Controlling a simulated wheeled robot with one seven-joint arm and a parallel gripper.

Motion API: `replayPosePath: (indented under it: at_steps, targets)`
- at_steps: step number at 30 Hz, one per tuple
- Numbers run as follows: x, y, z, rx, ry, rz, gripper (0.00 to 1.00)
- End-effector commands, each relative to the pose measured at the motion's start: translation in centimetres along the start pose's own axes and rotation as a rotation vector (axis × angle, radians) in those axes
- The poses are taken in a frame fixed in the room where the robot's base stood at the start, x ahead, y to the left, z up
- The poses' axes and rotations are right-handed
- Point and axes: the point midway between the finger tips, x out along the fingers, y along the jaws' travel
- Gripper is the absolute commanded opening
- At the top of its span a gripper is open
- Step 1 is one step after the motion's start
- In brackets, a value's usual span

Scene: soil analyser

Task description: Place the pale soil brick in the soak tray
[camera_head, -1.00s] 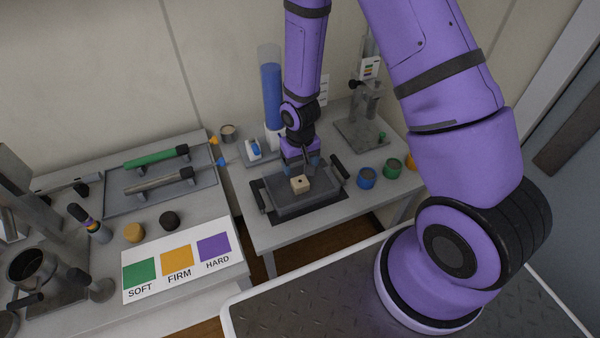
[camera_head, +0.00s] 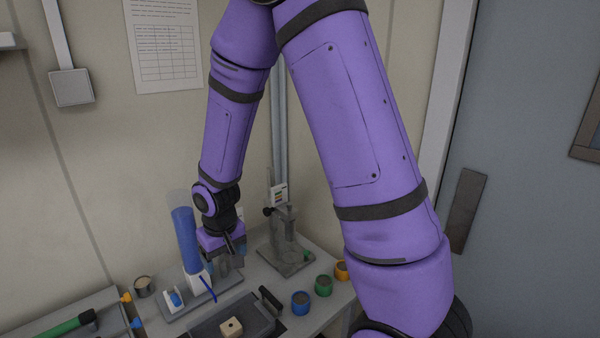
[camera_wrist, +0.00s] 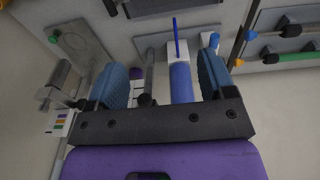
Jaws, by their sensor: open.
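The pale soil brick (camera_head: 231,328), with a small dark hole in its top, rests on the dark grey soak tray (camera_head: 262,317) at the bottom of the head view. Part of the tray is cut off by the frame. My gripper (camera_head: 232,248) is above the bench behind the brick, clear of it. In the wrist view my gripper (camera_wrist: 160,80) has its two blue fingers wide apart. Nothing is held; a blue column and a grey rod show beyond the gap. The brick cannot be made out in the wrist view.
A blue-filled column (camera_head: 187,238) stands close left of my gripper. A metal stand (camera_head: 285,240) is at its right. Blue (camera_head: 300,303), green (camera_head: 323,285) and orange (camera_head: 341,270) cups line the bench's right. A tool rack (camera_head: 75,325) is at lower left.

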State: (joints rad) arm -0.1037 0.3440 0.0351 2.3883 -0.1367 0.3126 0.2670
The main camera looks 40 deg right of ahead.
Motion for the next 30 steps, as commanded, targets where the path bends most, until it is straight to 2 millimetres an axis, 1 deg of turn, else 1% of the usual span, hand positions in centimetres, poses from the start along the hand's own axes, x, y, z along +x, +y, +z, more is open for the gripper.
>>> replayPosePath:
  at_steps: [1,3,8,9,15,20,24,30]
  targets:
    - [-2.1,0.4,0.0,0.003,0.024,0.001,0.76]
    - [-4.5,0.9,0.2,0.004,0.045,0.004,0.76]
    - [-9.9,1.9,1.4,0.008,0.095,0.006,0.76]
    - [-11.2,2.1,1.8,0.009,0.107,0.006,0.76]
    - [-17.1,3.3,4.4,0.015,0.167,0.006,0.76]
    - [-21.2,4.1,7.2,0.015,0.215,0.003,0.76]
    - [-24.4,4.7,10.0,0.016,0.258,-0.002,0.76]
    - [-27.9,5.2,14.4,0.012,0.315,-0.011,0.76]
